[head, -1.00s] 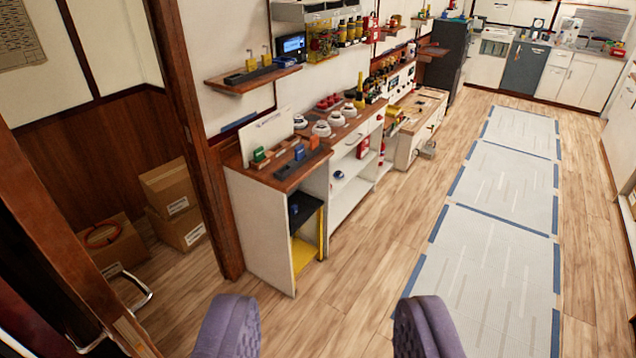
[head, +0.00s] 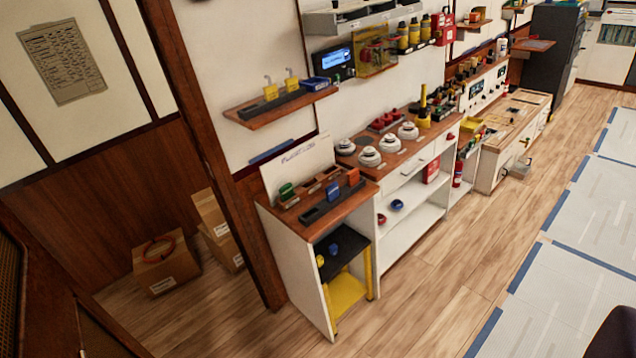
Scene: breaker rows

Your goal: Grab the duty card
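No card is clearly marked as the duty card. A white panel with faint handwriting (head: 300,165) leans against the wall at the back of the near wooden counter. A printed sheet (head: 62,60) hangs on the wall at the upper left; its text is too small to read. Only a dark rounded piece, perhaps one finger of my gripper (head: 617,335), shows at the bottom right corner. The other finger is out of view, so its opening cannot be seen. Both candidates are far from it.
The near counter (head: 268,215) holds dark slotted racks with green, blue and orange pieces. A shelf (head: 290,106) with yellow padlocks is above it. A wooden post (head: 213,150) stands left of the counter; boxes (head: 165,272) lie beyond. The wood floor in front is clear.

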